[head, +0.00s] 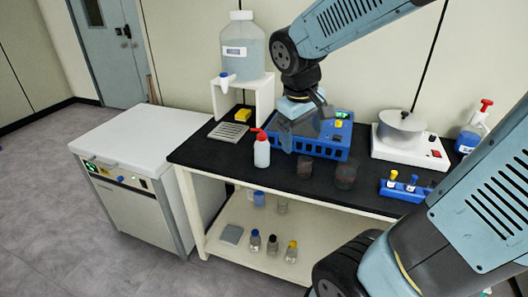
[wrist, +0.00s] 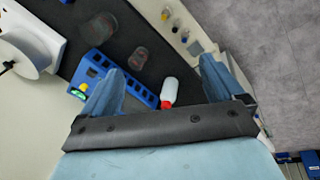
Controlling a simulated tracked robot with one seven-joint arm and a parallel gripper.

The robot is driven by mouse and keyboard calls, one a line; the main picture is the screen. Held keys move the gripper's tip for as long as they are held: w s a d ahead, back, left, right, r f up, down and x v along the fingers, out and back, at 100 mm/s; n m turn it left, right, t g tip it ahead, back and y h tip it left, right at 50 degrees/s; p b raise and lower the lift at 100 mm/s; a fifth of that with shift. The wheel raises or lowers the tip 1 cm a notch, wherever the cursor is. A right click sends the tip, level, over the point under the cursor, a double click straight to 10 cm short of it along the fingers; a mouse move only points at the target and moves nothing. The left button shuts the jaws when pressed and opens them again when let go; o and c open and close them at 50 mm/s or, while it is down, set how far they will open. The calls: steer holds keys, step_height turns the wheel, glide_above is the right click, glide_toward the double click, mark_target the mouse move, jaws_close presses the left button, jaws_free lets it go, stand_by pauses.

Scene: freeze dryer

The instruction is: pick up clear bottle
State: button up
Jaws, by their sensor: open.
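My gripper (head: 300,122) is open and empty above the blue rack on the black bench; in the wrist view its two fingers (wrist: 165,75) stand wide apart. Several bottles could be the clear one, and I cannot tell which is meant. Small clear bottles with dark, blue and yellow caps (head: 291,252) stand on the lower shelf, well below my gripper. A whitish bottle with a red cap (head: 262,152) stands on the bench, left of my gripper; in the wrist view this bottle (wrist: 169,88) shows between the fingers, apart from them.
A blue rack (head: 340,148) lies below my gripper. Dark translucent beakers (head: 345,175) stand at the bench front. A large carboy (head: 240,55) sits on a white stand. A white device (head: 405,140) and a blue holder (head: 405,188) are to the right.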

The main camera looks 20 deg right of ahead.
steer(key=w+f+n+g+h, duration=0.2)
steer(key=w+f+n+h, duration=0.25)
steer(key=w+f, duration=0.35)
steer(key=n+t+h, duration=0.8)
steer(key=n+t, duration=0.3)
steer(key=n, duration=0.6)
glide_toward(265, 148)
step_height(265, 148, down, 3)
steer(key=w+a, duration=0.2)
steer(key=x, duration=1.3)
steer(key=shift+d, duration=0.35)
steer(key=c, duration=1.2)
steer(key=shift+r, duration=0.1)
